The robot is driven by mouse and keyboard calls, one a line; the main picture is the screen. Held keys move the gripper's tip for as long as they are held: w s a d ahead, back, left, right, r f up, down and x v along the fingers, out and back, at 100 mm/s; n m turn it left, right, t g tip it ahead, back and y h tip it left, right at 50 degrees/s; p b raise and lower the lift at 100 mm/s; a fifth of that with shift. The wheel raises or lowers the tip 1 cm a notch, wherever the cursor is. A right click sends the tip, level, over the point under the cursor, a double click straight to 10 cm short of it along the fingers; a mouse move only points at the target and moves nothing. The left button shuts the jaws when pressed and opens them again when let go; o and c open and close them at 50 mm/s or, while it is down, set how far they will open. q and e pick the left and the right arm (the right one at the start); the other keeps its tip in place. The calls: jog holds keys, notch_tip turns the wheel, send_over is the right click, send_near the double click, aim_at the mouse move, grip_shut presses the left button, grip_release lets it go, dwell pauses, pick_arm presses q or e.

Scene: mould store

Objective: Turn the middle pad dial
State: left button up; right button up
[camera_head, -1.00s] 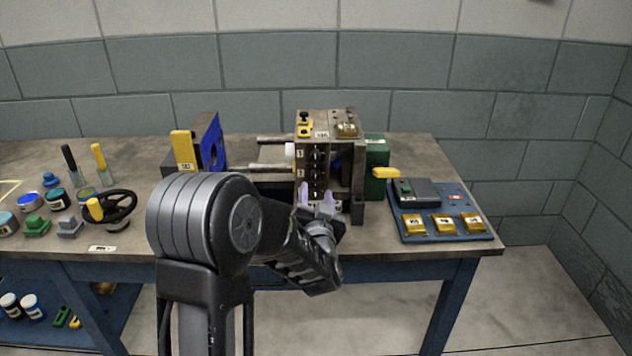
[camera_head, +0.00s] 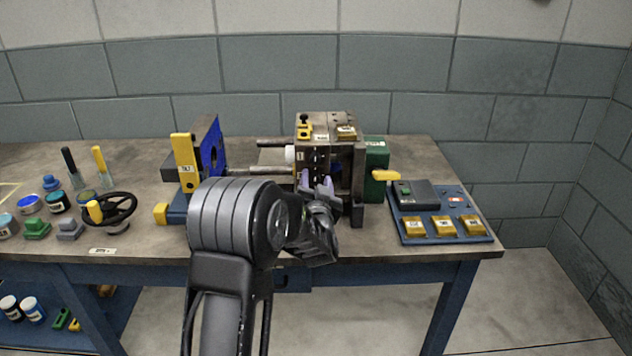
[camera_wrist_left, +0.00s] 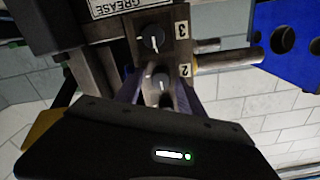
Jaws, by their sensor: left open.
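The dark press block (camera_head: 345,125) on the bench has a column of small dials on its front. In the left wrist view, a black dial with a pale pointer mark (camera_wrist_left: 151,39) sits beside the label 3. Another dial (camera_wrist_left: 161,82) sits beside the label 2, the middle one, close to the fingers. My left gripper (camera_wrist_left: 168,94) is open, with its lavender fingers on either side of the label 2 dial; I cannot tell whether they touch it. In the head view the left gripper (camera_head: 316,183) is at the block's front and hides the lower dials.
A blue plate with a yellow block (camera_head: 185,160) stands left of the press, joined by metal rods. A green block with a yellow handle (camera_head: 386,175) is on its right. A blue tray (camera_head: 450,232) with brass blocks lies farther right. A black handwheel (camera_head: 120,205) stands left.

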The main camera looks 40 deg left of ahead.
pick_arm(q)
grip_shut()
dwell(0.5)
